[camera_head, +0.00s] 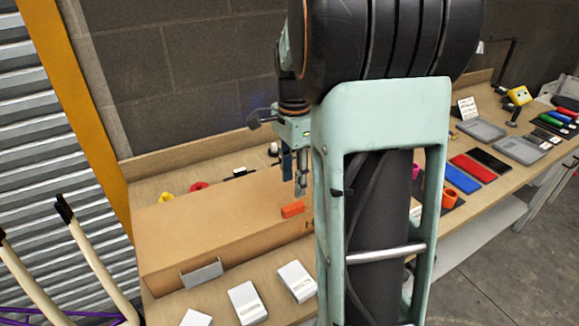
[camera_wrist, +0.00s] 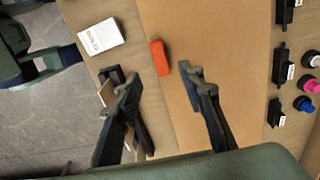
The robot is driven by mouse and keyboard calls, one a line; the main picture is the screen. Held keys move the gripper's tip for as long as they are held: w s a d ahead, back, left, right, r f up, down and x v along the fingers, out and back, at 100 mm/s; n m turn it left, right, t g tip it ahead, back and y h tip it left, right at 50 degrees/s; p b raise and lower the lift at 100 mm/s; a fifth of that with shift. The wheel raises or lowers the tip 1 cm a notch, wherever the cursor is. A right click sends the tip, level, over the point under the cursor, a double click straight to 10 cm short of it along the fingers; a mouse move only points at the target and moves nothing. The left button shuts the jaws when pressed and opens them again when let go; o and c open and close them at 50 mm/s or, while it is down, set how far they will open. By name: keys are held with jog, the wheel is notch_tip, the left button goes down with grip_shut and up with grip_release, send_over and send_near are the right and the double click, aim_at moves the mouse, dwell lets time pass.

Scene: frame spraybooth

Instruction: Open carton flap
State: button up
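The brown carton (camera_head: 200,225) lies on the bench, and its top looks flat and closed. An orange block-like tab (camera_head: 292,209) sits at the right end of the carton's top; I cannot tell how it is fixed. It also shows in the wrist view (camera_wrist: 160,58), beside the brown carton surface (camera_wrist: 225,70). My gripper (camera_head: 295,187) is above the right end of the carton, close to the orange tab. In the wrist view my gripper (camera_wrist: 155,78) is open and empty, its two dark fingers apart. The tab shows in the gap beyond them. My arm hides part of the carton's right side.
White boxes (camera_head: 247,303) lie on the bench in front of the carton, near a grey handle-like piece (camera_head: 202,274). Small red and yellow items (camera_head: 199,187) stand behind it. Grey trays (camera_head: 481,130) and blue and red pieces (camera_head: 462,179) lie farther right.

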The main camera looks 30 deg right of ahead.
aim_at(293, 206)
notch_tip(293, 206, down, 8)
jog(key=shift+f, duration=0.15)
jog(key=shift+c, duration=0.6)
grip_shut()
